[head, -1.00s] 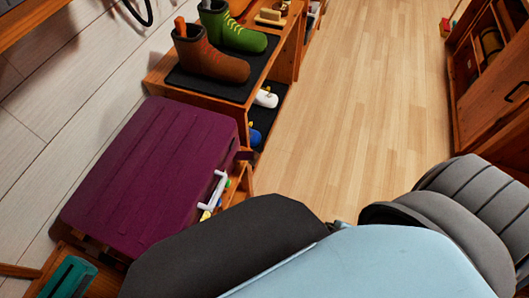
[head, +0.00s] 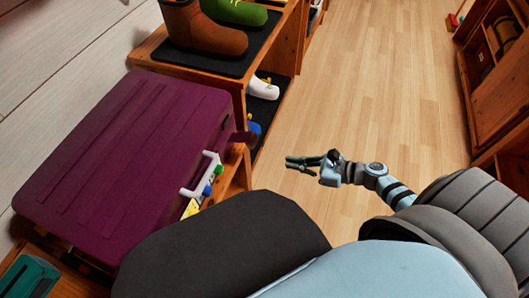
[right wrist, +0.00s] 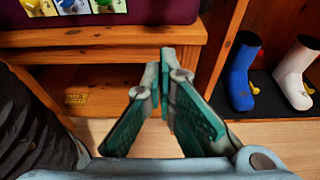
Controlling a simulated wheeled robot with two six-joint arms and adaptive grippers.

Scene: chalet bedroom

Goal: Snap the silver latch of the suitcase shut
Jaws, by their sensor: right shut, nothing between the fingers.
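The purple suitcase (head: 125,165) lies closed-looking on a wooden bench at the left. Its white handle (head: 203,176) is on the side facing the floor. Small coloured parts sit by the handle, and the right wrist view shows a strip with yellow, blue and green pieces (right wrist: 70,7) at its top edge. I cannot make out the silver latch. My right gripper (head: 291,162) is to the right of the suitcase, apart from it, shut and empty. In the right wrist view its fingers (right wrist: 165,62) meet below the suitcase's lower edge. My left gripper is not in view.
The wooden bench (right wrist: 110,38) has an open shelf below. Brown (head: 205,35) and green boots (head: 238,10) stand on a mat behind the suitcase. Blue (right wrist: 243,75) and white boots (right wrist: 293,75) stand lower. A cabinet (head: 490,75) is at right. The floor (head: 365,90) between is clear.

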